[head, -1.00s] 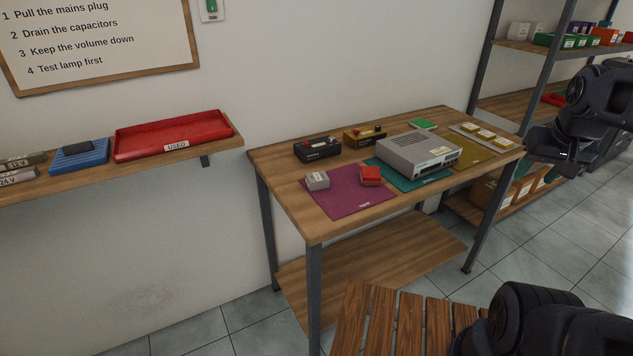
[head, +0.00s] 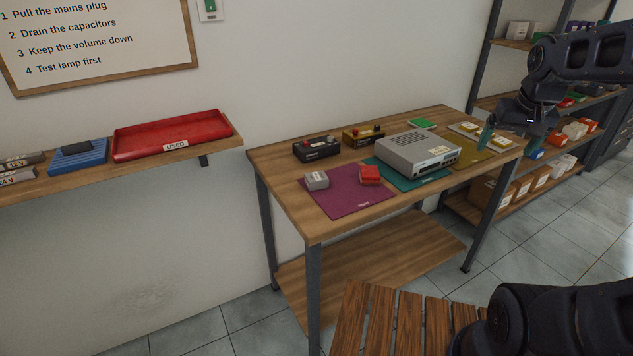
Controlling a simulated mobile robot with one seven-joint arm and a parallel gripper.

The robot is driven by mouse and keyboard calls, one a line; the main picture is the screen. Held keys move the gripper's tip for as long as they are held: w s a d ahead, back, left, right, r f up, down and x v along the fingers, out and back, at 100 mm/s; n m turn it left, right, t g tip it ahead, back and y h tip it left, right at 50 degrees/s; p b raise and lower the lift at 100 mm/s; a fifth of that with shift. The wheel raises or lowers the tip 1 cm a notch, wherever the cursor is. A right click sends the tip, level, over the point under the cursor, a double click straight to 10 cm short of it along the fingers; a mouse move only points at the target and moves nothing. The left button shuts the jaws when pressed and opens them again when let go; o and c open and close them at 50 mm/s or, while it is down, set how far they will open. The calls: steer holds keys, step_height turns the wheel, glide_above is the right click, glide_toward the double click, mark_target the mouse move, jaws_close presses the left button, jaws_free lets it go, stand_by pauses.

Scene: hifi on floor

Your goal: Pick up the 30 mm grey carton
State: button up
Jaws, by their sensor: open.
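A small grey carton (head: 317,180) with a pale label sits at the left edge of the purple mat (head: 345,201) on the wooden table. A red carton (head: 369,175) is on the same mat, to its right. I cannot read the size on the grey carton's label. My gripper (head: 494,143) is open and empty above the table's right end, near the yellow mat (head: 470,159). It is well to the right of the grey carton and partly hides the pale cartons there.
A grey hi-fi unit (head: 418,152) stands on the teal mat (head: 405,180), between my gripper and the grey carton. Black (head: 317,149) and yellow-brown (head: 363,135) devices stand behind. A slatted wooden surface (head: 410,325) is in front. A red tray (head: 172,135) sits on the wall shelf.

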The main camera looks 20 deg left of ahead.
steer(key=w+a+n+g, duration=0.1)
steer(key=w+a+n, duration=0.1)
steer(key=w+a, duration=0.8)
steer(key=n+g, duration=0.3)
steer(key=n, duration=0.1)
glide_above(316, 176)
steer(key=f, duration=2.1)
steer(key=shift+w+d+f, duration=0.1)
steer(key=shift+d+f, duration=0.2)
steer(key=shift+d, duration=0.05)
steer(key=shift+a+f, duration=0.15)
steer(key=shift+f, duration=1.15)
steer(key=shift+a+f, duration=0.1)
steer(key=shift+f, duration=1.2)
steer(key=shift+c, duration=0.4)
steer(key=c, duration=1)
